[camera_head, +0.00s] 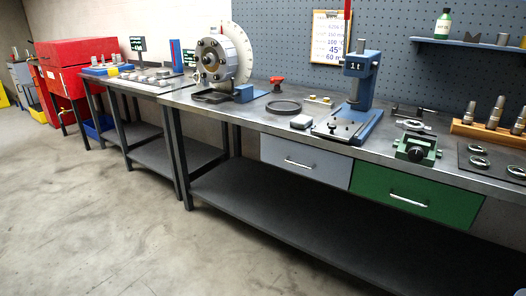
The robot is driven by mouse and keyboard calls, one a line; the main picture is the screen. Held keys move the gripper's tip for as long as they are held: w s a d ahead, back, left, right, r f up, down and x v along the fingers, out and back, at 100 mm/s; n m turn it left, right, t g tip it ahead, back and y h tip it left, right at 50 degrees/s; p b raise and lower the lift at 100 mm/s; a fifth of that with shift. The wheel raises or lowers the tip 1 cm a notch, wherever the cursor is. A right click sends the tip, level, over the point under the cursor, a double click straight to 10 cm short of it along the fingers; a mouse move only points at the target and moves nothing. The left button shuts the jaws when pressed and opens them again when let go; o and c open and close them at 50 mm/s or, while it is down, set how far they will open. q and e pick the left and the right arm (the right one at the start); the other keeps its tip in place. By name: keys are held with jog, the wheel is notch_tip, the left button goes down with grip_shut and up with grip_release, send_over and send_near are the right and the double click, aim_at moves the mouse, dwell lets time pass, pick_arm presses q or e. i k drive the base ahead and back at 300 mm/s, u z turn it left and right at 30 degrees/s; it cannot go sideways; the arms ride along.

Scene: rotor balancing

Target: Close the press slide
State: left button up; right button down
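A blue arbor press (364,90) marked "1 t" stands on the workbench, right of the middle in the head view. A red handle sticks up from its top. Its blue and grey base plate (345,126) reaches toward the bench's front edge, with small dark parts on it. I cannot tell from here which part of it is the slide or how far it is out. Neither of my grippers shows in this view.
The workbench (240,112) has a grey drawer (305,163) and a green drawer (410,192), both shut. A balancing machine (222,60) stands left of the press, a green vise (416,148) right of it. A dark ring (284,107) lies between. The floor in front is clear.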

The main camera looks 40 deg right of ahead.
aim_at(340, 129)
jog(key=u, duration=0.35)
jog(key=i, duration=0.9)
jog(key=z, duration=0.55)
jog(key=i, duration=1.6)
jog(key=z, duration=1.1)
